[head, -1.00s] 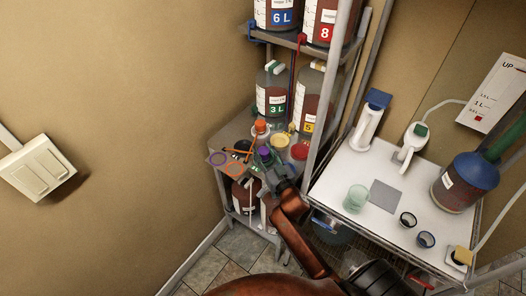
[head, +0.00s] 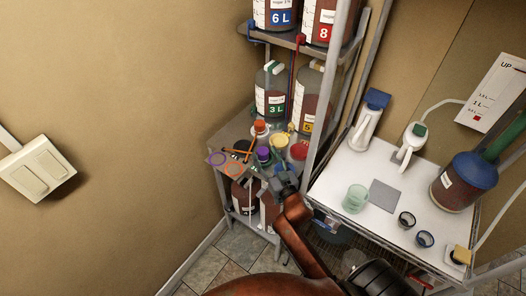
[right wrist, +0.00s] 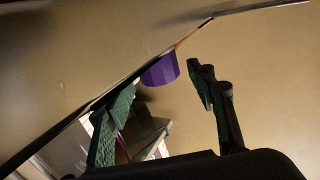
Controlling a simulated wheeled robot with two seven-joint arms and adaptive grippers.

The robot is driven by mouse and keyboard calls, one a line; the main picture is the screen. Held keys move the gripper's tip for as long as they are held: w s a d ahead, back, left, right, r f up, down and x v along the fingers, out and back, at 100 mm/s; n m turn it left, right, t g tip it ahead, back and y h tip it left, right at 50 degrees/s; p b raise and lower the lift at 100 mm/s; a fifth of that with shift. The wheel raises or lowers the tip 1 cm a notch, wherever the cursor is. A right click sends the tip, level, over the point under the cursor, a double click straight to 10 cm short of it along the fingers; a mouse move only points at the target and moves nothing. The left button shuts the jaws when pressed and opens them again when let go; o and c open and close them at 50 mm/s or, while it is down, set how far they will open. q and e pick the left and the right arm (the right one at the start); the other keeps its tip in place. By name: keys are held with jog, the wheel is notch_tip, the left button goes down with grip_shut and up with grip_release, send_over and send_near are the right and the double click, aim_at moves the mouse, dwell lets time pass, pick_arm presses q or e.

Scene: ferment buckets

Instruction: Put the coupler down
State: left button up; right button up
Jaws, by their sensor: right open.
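A small purple-topped piece (head: 263,153), which I take to be the coupler, stands on the grey corner table (head: 222,143) among other small coloured parts. In the right wrist view the purple piece (right wrist: 160,70) shows beyond the fingertips, between them and apart from both. My right gripper (head: 264,172) is at the front edge of the table, just in front of the purple piece. In the right wrist view its two dark green fingers (right wrist: 165,105) are spread with nothing between them. My left gripper is not in view.
Purple (head: 218,158) and orange (head: 235,170) rings lie on the left of the tabletop. An orange-capped bottle (head: 260,127) and a red lid (head: 299,152) crowd the back and right. A rack post (head: 324,105) rises close on the right. Large jugs (head: 271,95) stand behind.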

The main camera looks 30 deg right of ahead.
aim_at(266, 155)
jog(key=shift+s+a, duration=0.2)
jog(key=shift+s, duration=0.95)
jog(key=shift+s+a, duration=0.15)
jog(key=shift+s, duration=1)
